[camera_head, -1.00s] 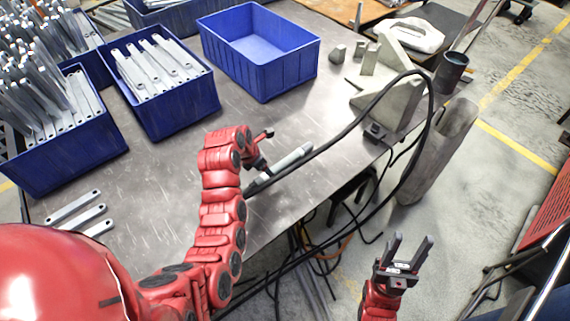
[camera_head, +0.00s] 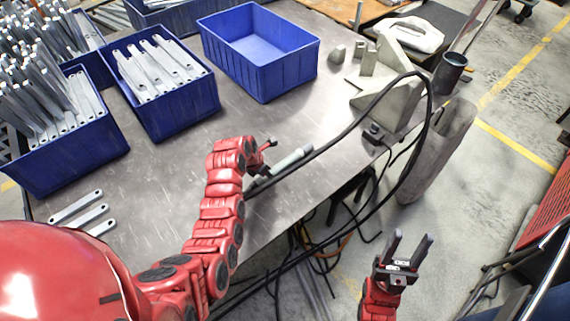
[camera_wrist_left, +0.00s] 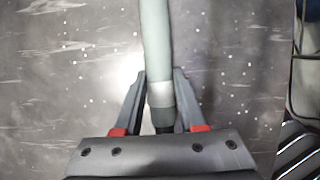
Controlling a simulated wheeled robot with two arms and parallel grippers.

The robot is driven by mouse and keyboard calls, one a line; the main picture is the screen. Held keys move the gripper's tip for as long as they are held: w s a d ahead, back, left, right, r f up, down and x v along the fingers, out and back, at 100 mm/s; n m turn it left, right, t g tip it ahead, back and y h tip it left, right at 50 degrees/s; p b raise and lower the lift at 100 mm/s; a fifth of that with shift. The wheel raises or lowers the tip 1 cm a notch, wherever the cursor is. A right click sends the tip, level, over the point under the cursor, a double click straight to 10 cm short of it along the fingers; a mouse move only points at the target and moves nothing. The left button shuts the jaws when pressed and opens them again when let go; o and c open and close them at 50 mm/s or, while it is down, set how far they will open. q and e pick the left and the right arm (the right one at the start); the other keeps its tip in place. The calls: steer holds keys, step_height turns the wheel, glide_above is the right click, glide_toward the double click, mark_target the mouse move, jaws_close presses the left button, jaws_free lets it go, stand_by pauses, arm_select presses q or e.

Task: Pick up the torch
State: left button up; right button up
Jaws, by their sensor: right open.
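The torch is a pale grey-green cylinder (camera_head: 291,158) lying near the table's front edge, with a black cable at its lower end. In the left wrist view the torch (camera_wrist_left: 156,45) runs from the top edge down between the fingers, with a silver collar and a dark end. My left gripper (camera_head: 264,158) is at the torch's lower-left end, partly hidden by its own arm. In the wrist view its fingers (camera_wrist_left: 160,85) stand one on each side of the torch and look open. My right gripper (camera_head: 408,246) is open and empty, beyond the table's edge.
An empty blue bin (camera_head: 262,85) and blue bins of metal brackets (camera_head: 175,118) stand at the back and left. Loose brackets (camera_head: 78,208) lie at the left. A grey fixture (camera_head: 390,100) stands at the right. A thick black cable (camera_head: 350,128) loops over the table edge.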

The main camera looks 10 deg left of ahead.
arm_select(q)
jaws_close()
steer(key=shift+r, duration=0.15)
